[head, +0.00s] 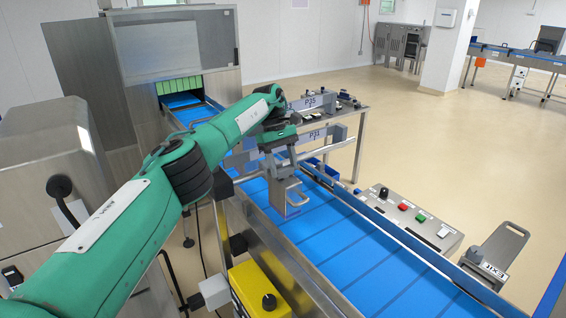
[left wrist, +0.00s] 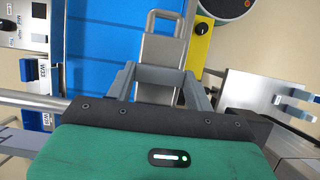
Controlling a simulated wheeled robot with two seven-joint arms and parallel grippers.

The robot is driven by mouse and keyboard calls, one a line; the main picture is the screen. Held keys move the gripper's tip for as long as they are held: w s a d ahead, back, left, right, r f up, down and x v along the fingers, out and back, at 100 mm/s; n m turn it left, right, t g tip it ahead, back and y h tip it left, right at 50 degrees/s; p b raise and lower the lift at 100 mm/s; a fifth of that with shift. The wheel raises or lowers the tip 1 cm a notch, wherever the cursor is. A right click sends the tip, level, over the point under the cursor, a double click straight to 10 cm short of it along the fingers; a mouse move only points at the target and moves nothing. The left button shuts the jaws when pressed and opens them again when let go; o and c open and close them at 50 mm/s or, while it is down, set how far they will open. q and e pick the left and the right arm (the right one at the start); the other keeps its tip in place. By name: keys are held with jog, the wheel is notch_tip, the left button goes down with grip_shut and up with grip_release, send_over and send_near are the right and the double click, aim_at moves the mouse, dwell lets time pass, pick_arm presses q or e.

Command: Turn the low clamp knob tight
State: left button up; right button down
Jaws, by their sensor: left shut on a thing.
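My left gripper (head: 284,160) reaches over the blue conveyor belt. It is shut on a steel plate with a loop handle (head: 291,194), which hangs below it just above or on the belt; I cannot tell which. In the left wrist view the plate (left wrist: 160,50) lies between and beyond the fingers (left wrist: 160,76). Brackets labelled P35 (head: 312,102) and P33 (head: 313,135) stand behind the gripper. My right gripper is not in view.
The blue belt (head: 345,250) runs from the sealer housing (head: 180,50) to the lower right. A yellow box (head: 258,284) with a black knob stands at the near side. A control panel (head: 410,214) and an EXIT stand (head: 497,250) are on the far side.

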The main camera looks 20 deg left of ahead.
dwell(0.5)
pick_arm(q)
jog(key=o, duration=0.7)
